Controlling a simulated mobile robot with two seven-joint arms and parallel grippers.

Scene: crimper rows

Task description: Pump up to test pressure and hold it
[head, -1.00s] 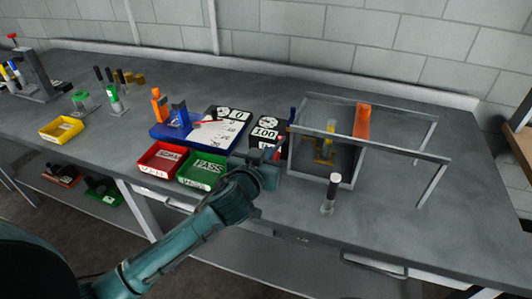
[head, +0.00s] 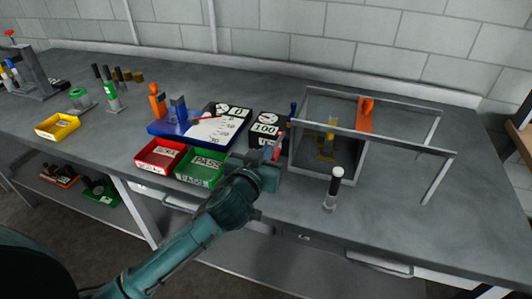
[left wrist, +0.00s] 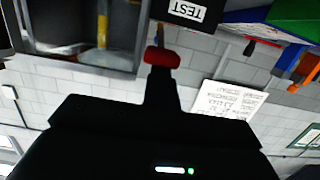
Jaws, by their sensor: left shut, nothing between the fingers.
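A black gauge box (head: 266,129) has a dial and white figures that look like 100. A black block marked TEST (left wrist: 190,12) shows upside down in the left wrist view. My left gripper (head: 276,156) is shut and empty, just in front of the gauge box and left of the clear-fronted cage (head: 322,165). A red piece (left wrist: 162,57) sits at its fingertips in the left wrist view; I cannot tell whether it touches them. My right gripper is not in view.
A red tray (head: 150,168) and a green PASS tray (head: 188,178) lie left of my gripper. An orange piece (head: 365,118) is at the cage's back. The bench right of the cylinder is clear.

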